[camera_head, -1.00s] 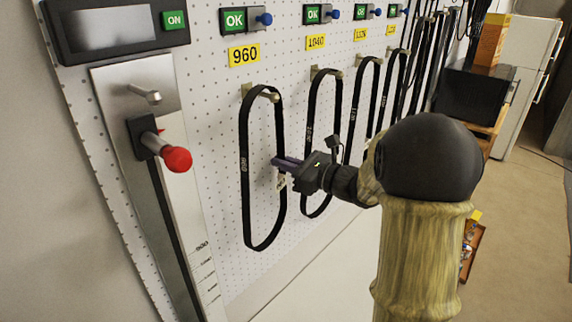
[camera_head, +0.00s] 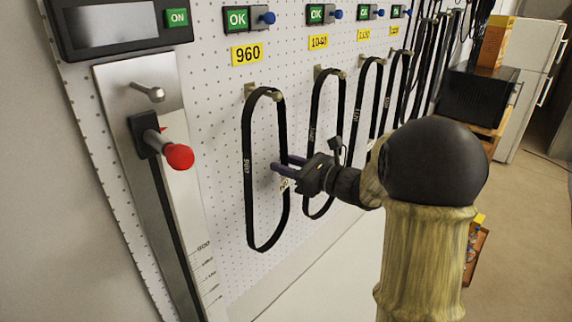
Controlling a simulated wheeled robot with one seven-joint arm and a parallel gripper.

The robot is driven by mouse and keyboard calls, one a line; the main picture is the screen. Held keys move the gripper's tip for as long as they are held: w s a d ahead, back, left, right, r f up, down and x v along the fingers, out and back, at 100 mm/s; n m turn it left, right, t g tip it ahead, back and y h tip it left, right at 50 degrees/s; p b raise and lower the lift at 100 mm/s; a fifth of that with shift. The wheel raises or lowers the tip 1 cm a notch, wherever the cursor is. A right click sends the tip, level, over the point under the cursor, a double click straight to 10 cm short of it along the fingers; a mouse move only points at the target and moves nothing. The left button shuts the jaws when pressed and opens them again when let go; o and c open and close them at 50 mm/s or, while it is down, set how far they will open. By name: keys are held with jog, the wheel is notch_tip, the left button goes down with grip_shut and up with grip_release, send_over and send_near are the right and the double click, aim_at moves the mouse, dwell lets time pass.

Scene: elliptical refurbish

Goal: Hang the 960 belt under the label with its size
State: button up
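The black 960 belt (camera_head: 247,165) hangs as a long loop from a hook (camera_head: 250,90) under the yellow 960 label (camera_head: 247,54). A white 960 print shows on its left strand. My gripper (camera_head: 281,162) is beside the belt's right strand, about midway down the loop. A small pale tag (camera_head: 285,184) shows just below the fingers.
More belts hang to the right, the nearest under the 1040 label (camera_head: 318,42), close behind my gripper. Left of the 960 belt is a measuring rail with a red-knobbed handle (camera_head: 179,157) and a peg (camera_head: 149,92). A black box (camera_head: 474,100) stands farther right.

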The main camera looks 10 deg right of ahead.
jog(key=b+v, duration=0.7)
jog(key=v, duration=1)
jog(key=shift+d, duration=0.2)
jog(key=shift+s+r, duration=0.15)
